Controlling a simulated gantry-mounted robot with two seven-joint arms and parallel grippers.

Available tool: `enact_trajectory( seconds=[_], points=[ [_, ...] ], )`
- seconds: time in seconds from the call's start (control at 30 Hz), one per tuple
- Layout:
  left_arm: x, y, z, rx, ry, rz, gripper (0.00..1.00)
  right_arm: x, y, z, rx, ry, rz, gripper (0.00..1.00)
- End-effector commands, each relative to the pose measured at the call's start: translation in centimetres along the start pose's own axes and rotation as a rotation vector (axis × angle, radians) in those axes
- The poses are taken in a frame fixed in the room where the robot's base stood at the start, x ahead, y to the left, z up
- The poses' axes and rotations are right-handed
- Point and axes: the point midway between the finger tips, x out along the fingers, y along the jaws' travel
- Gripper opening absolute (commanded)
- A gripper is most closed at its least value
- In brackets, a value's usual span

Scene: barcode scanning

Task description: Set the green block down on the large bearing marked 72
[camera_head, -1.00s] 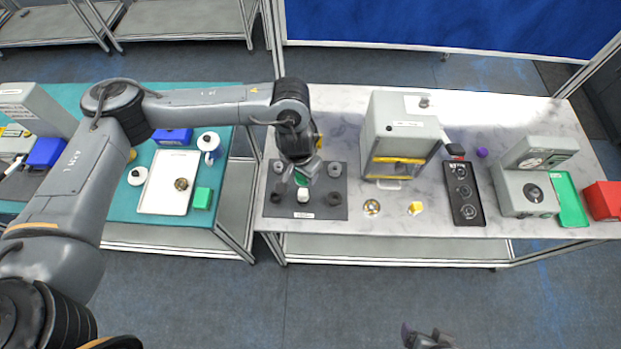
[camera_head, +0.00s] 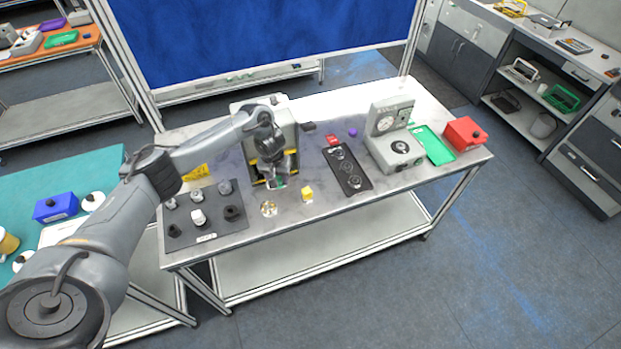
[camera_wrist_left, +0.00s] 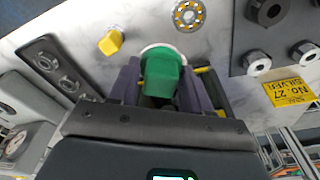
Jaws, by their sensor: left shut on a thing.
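My left gripper (camera_head: 279,178) is shut on the green block (camera_wrist_left: 162,75), which sits between its fingers in the left wrist view. In the head view, only a small bit of the block shows beneath the fingers. They are in front of the grey box machine with yellow bars. A brassy bearing (camera_head: 268,209) lies on the marble table nearby, and also shows in the left wrist view (camera_wrist_left: 188,15). A black tray (camera_head: 361,186) to the right holds several round dark bearings. I cannot read a 72 on any of them. My right gripper is out of view.
A yellow block (camera_head: 307,194) stands between brassy bearing and black tray. A dark mat (camera_head: 185,238) with several pegs and rings lies left. The grey box machine (camera_head: 262,122) stands behind the gripper. A dial device (camera_head: 393,150), green tray (camera_head: 434,145) and red box (camera_head: 465,133) are right.

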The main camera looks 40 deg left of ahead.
Motion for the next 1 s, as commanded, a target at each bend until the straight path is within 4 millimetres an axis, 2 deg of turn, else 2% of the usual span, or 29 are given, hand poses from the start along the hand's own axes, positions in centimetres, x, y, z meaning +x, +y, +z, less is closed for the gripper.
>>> enact_trajectory(
  seconds=[0.03, 0.1, 0.3, 0.67, 1.0],
  points=[
    [1.2, -1.6, 0.5, -0.02, -0.002, -0.008, 0.11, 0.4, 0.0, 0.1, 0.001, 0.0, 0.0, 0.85],
    [2.1, -2.8, 1.0, -0.035, -0.001, -0.008, 0.11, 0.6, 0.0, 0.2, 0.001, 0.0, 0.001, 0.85],
    [3.9, -4.5, 2.6, -0.042, 0.0, -0.005, 0.11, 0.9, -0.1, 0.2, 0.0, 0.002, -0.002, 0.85],
    [5.5, -4.8, 3.3, -0.042, 0.002, -0.001, 0.11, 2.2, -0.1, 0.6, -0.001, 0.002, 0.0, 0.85],
    [7.7, -4.8, 3.5, -0.041, 0.002, -0.002, 0.11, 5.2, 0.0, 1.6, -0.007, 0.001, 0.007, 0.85]
  ],
)
